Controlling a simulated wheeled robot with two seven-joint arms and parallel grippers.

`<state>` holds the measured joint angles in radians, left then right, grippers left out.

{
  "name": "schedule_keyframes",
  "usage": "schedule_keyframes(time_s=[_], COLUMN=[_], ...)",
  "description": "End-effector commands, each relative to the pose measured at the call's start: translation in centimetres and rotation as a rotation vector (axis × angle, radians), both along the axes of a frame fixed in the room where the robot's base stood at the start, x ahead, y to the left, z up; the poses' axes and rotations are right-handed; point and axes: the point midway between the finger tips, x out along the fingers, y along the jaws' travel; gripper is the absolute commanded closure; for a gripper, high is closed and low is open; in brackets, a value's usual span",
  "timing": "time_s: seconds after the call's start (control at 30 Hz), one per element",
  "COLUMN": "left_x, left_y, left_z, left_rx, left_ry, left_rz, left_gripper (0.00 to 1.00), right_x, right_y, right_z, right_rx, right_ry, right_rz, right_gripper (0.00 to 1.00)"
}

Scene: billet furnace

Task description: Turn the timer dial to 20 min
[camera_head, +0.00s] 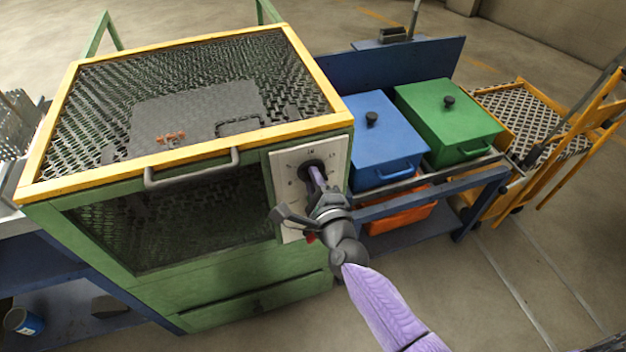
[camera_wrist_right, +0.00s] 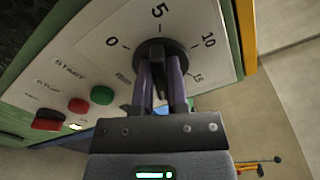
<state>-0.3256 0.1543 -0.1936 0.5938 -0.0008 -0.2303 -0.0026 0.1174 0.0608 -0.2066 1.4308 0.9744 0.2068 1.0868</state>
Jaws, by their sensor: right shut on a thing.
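The timer dial (camera_wrist_right: 160,52) is a dark round knob on the white control panel (camera_wrist_right: 105,50) of the green furnace. Around it the marks 0, 5, 10 and 15 show in the right wrist view; no 20 mark is visible there. My right gripper (camera_wrist_right: 163,85) is shut on the dial's raised grip, with one purple finger on each side. In the head view my right gripper (camera_head: 318,178) reaches the dial (camera_head: 312,170) from the front, and the arm covers part of the panel. The dial's pointer is hidden. My left gripper is not in view.
A green button (camera_wrist_right: 102,95), a red button (camera_wrist_right: 78,105) and a red switch (camera_wrist_right: 48,121) sit beside the dial. The furnace lid handle (camera_head: 192,170) juts out at left. A blue box (camera_head: 384,140) and a green box (camera_head: 447,120) stand at right.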

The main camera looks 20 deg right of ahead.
Motion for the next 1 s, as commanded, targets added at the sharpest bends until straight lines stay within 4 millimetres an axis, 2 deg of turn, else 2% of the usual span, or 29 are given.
schedule_keyframes(time_s=[0.3, 0.83, 0.87, 1.0], left_x=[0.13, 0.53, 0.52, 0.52], left_y=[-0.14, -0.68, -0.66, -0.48], left_z=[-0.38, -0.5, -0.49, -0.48], left_rx=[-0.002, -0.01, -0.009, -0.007], left_ry=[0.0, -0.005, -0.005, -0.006], left_rz=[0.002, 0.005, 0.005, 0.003], left_gripper=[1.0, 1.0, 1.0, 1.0], right_x=[-0.1, -0.09, -0.09, -0.06], right_y=[0.0, 0.0, 0.0, 0.0], right_z=[-0.26, -0.22, -0.22, -0.14], right_rx=[0.106, 0.126, 0.126, 0.125], right_ry=[0.011, 0.012, 0.012, 0.01], right_rz=[0.001, 0.001, 0.001, 0.0], right_gripper=[1.0, 1.0, 0.78, 0.48])
